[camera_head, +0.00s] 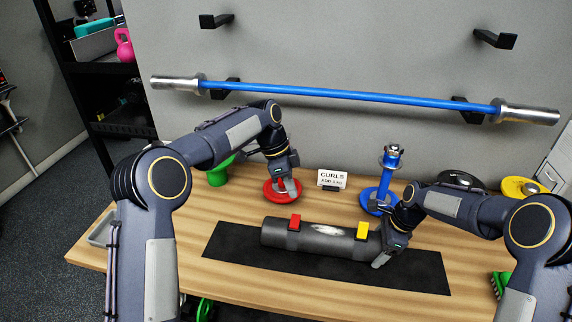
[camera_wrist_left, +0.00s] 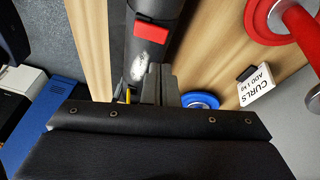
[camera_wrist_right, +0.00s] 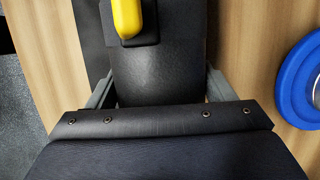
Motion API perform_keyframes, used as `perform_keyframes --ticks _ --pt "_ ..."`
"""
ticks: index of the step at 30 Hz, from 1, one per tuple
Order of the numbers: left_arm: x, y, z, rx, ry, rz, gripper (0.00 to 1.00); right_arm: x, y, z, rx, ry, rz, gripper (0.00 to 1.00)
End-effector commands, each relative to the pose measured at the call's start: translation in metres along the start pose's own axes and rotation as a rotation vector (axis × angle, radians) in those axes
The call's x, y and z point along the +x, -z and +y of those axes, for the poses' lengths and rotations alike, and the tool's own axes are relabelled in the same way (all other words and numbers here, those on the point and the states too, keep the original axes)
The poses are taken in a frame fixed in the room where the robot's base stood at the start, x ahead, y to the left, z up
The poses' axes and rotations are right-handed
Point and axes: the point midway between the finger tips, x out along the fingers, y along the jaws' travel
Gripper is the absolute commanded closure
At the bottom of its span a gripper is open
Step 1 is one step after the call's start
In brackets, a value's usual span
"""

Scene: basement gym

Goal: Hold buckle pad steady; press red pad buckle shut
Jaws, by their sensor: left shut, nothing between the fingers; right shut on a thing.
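The buckle pad (camera_head: 275,238) is a dark grey roll lying on a black mat (camera_head: 235,242). Its red buckle (camera_head: 294,222) is toward the left and its yellow buckle (camera_head: 362,231) toward the right. The red buckle's red tab also shows in the left wrist view (camera_wrist_left: 151,29). I cannot tell how far either buckle is closed. My left gripper (camera_head: 289,186) is shut and empty, above and behind the pad, apart from the red buckle. My right gripper (camera_head: 380,260) is shut around the pad's right end. In the right wrist view its fingers (camera_wrist_right: 158,88) lie on both sides of the roll.
A red weight (camera_head: 274,192) stands behind my left gripper, with a white CURLS sign (camera_head: 332,179) beside it. A blue weight stand (camera_head: 385,178) is behind my right gripper. A green object (camera_head: 219,175) is at the back left. The front-left tabletop is clear.

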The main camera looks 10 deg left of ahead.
Motion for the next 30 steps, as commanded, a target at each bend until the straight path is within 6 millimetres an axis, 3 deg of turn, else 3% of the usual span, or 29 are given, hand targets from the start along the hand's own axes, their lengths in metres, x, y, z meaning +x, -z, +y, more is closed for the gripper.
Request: perform_keyframes --ticks 12,30 --pt "-0.042 0.002 -0.04 0.001 0.001 0.0 1.0 0.0 -0.001 -0.001 0.001 0.002 -0.001 0.54" --pt "-0.056 0.002 -0.048 0.001 0.0 -0.001 1.0 -0.001 0.0 -0.001 0.001 0.002 -0.001 0.54"
